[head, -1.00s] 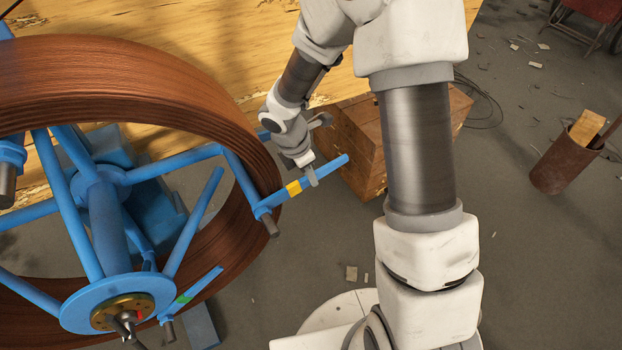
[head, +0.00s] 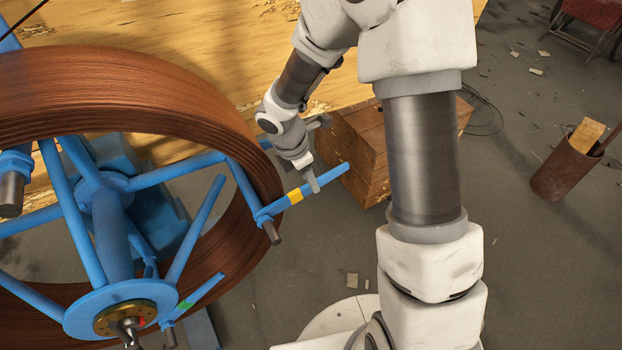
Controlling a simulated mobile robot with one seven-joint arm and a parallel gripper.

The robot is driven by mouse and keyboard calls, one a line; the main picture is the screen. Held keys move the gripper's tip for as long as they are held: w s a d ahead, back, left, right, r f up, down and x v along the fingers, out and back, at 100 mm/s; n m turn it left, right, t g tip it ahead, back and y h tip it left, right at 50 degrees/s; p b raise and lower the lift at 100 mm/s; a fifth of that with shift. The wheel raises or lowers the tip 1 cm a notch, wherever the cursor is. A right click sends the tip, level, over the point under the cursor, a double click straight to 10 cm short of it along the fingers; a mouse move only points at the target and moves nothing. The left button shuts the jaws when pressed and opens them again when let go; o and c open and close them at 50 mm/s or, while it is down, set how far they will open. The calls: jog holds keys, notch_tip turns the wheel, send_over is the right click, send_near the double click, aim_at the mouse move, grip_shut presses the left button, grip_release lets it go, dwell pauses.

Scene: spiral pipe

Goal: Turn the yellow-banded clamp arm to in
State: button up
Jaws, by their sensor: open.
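The yellow-banded clamp arm (head: 332,175) is a blue bar with a yellow band (head: 295,196). It is at the right rim of the blue spoked reel and sticks out up and to the right, away from the hub. My gripper (head: 312,178) is at this bar, just outward of the yellow band. A grey finger shows against the bar. The jaws are open, and the far finger is mostly hidden. I cannot tell whether a finger touches the bar.
The reel carries a thick brown coil (head: 120,90). A green-banded clamp arm (head: 195,297) is at its lower right. A wooden crate (head: 350,150) stands close behind my gripper. A rusty bin (head: 563,168) is at the far right. The floor between is mostly clear.

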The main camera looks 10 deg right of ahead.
aim_at(294, 193)
jog(key=p+v, duration=0.5)
jog(key=v, duration=1)
